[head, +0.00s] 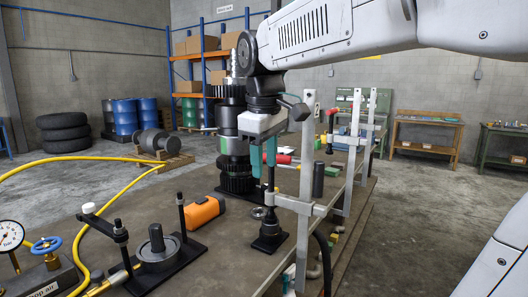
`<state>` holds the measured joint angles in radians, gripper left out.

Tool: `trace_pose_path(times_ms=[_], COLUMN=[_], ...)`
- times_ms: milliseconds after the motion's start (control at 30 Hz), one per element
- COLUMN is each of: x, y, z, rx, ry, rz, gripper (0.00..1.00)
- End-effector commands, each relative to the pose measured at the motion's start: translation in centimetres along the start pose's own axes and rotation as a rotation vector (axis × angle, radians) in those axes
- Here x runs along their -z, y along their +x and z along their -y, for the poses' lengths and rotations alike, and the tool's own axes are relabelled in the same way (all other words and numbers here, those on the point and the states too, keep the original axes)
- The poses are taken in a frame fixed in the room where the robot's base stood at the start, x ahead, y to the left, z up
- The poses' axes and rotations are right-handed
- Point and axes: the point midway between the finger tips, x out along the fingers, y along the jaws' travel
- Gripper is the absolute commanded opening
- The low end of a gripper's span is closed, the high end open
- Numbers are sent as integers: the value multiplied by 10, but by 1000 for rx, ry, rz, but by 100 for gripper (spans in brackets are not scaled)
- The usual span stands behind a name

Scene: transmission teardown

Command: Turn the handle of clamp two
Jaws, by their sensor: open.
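The nearest clamp (305,155) has a side arm (293,203) and a dark threaded spindle (270,188) ending in a black foot (269,240) on the bench. A farther clamp (353,145) stands behind it, with another beyond. My gripper (264,160) points down with its teal fingers open at the top of the nearest clamp's spindle.
A tall dark gear shaft (233,135) stands just left of my gripper. An orange block (203,212), a black fixture with posts (158,250) and a yellow hose (88,222) lie on the bench (225,262). A black cylinder (318,180) stands right of the nearest upright.

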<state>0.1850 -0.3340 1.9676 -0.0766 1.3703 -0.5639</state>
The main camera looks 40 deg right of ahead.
Motion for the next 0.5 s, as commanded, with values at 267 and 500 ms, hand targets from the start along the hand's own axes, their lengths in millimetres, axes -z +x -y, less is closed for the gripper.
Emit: trace_pose_path(times_ms=[267, 500], x=[53, 58], y=[-34, -24], z=[-98, -113], rx=[-42, -48], ry=[-197, -236], rz=[31, 39], gripper=[42, 42])
